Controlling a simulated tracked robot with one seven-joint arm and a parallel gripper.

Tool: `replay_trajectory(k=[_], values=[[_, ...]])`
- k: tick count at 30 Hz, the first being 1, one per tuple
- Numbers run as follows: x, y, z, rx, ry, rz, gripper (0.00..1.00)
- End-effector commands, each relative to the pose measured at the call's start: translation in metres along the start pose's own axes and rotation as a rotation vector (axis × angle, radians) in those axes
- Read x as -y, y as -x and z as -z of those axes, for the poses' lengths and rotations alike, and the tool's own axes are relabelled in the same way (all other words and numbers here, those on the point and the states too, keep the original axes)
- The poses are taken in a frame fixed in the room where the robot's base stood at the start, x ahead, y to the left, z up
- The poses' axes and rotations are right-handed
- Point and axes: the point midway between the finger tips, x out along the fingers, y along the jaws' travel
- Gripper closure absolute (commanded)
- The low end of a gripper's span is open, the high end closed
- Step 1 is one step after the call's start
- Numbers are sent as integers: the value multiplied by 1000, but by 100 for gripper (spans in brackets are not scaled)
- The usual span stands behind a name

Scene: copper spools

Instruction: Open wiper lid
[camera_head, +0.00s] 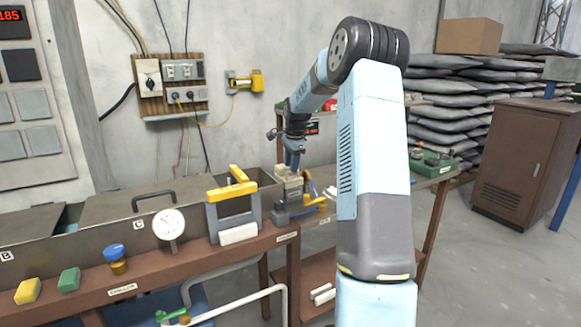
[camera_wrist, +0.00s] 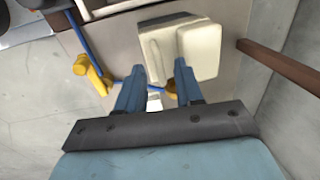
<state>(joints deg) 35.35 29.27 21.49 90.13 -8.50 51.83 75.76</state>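The wiper seems to be the small cream, box-like unit (camera_head: 287,183) on the bench, just right of the long grey trough. In the wrist view a cream block with a raised edge (camera_wrist: 196,40) lies under the fingertips, and it looks like the closed lid. My gripper (camera_head: 293,163) points down right above this unit. In the wrist view my gripper (camera_wrist: 160,66) has its two blue fingers apart, with nothing clearly held between them. The right fingertip overlaps the block, and the left one is by its left edge. Whether either touches it I cannot tell.
Yellow fittings (camera_wrist: 92,75) and a blue line sit close beside the cream unit. A yellow-handled frame (camera_head: 233,205) and a round gauge (camera_head: 169,225) stand left along the trough (camera_head: 130,238). A brown cabinet (camera_head: 515,165) is at the right, with open floor before it.

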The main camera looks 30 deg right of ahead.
Motion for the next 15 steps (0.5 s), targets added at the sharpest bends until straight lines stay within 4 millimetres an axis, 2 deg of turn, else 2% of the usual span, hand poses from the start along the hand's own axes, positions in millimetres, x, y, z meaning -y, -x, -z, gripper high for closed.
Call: replay_trajectory(k=[6, 15], values=[[0, -13, 0, 0, 0, -1, 64], [0, -14, 0, 0, 0, 0, 66]])
